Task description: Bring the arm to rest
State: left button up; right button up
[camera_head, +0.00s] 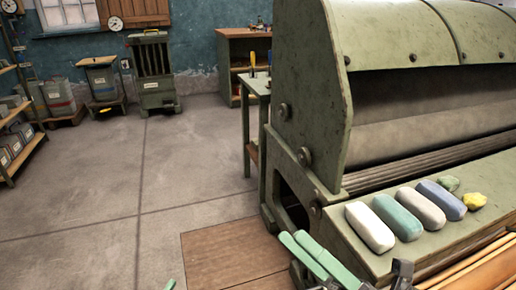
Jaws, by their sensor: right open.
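My right gripper (293,238) shows at the bottom, right of the middle. Its two pale green fingers point up and to the left, with a narrow gap between them. It is open and I see nothing held in it. It appears in front of the lower left corner of the green machine, left of the row of blocks and apart from them. Grey parts of my arm show at the bottom edge. A small pale green tip (170,285) at the bottom edge, left of the middle, looks like part of my left gripper; the rest is out of frame.
The big green machine (315,90) fills the right side. On its front ledge (445,245) lie a white block (370,227), a teal block (398,217), a grey block (422,208) and others. Wooden boards (235,250) lie on the floor. The concrete floor (100,200) on the left is clear.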

jog(key=w+d+f+m+t+h, duration=0.1)
jog(key=d+f+m+h, duration=0.3)
jog(key=f+m+h, duration=0.85)
jog(key=d+f+m+t+h, duration=0.3)
jog(key=f+m, duration=0.4)
jog(key=m, duration=1.2)
pick_arm(q)
jog(key=s+a+n+g+y+p, duration=0.2)
jog(key=s+g+p, duration=0.5)
jog(key=p, duration=1.5)
jog(key=shift+s, duration=0.85)
pick_arm(e)
jog(key=s+d+m+g+h, duration=0.1)
jog(key=s+d+g+h, duration=0.1)
jog(key=s+g, duration=0.5)
jog(key=shift+s+d+r+g, duration=0.35)
jog(key=shift+s+d, duration=0.15)
jog(key=shift+d, duration=0.25)
pick_arm(q)
jog(key=shift+a+f, duration=0.1)
